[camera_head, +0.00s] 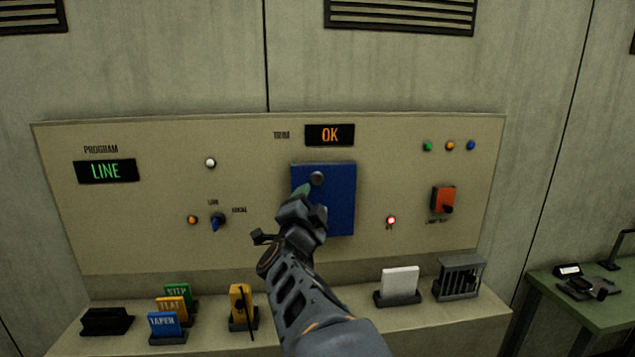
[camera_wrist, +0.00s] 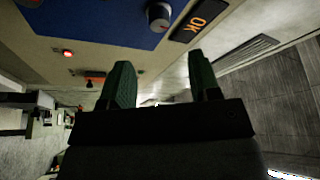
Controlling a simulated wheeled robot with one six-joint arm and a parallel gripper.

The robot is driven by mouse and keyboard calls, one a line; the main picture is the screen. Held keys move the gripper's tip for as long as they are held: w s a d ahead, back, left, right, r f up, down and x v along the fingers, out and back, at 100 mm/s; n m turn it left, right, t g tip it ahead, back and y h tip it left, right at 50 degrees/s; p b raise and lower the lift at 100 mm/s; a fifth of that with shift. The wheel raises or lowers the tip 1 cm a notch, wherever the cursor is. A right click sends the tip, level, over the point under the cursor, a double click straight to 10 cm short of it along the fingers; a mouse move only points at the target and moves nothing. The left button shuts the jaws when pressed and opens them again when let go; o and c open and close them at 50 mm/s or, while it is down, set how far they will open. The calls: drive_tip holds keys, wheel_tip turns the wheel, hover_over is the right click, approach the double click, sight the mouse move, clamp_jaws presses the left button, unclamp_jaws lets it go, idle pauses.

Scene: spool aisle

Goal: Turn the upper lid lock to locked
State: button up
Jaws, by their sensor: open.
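The blue lid (camera_head: 340,200) is a flat upright plate in the middle of the beige panel. A dark round knob (camera_head: 317,178), the upper lid lock, sits near its top edge. The knob shows grey in the wrist view (camera_wrist: 158,15), near the OK display; I cannot tell which way it is turned. My gripper (camera_head: 304,191) is in front of the lid, just below and left of the knob. In the wrist view my gripper (camera_wrist: 162,80) has its two green fingers apart, with nothing between them. The knob is outside the fingers. My arm hides the lid's lower left part.
The OK display (camera_head: 330,135) is above the lid. A red switch box (camera_head: 443,199) is on the right, a blue selector (camera_head: 217,222) on the left. Coloured cards, a white card (camera_head: 400,281) and a slotted holder (camera_head: 460,278) stand on the ledge below.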

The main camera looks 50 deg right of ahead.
sight(318, 181)
drive_tip(key=p+x, duration=0.1)
drive_tip(key=x, duration=0.7)
drive_tip(key=shift+w+d+r, duration=0.1)
drive_tip(key=shift+w+d, duration=0.1)
drive_tip(key=shift+d, duration=0.1)
drive_tip(key=shift+c, duration=0.2)
drive_tip(key=c, duration=0.9)
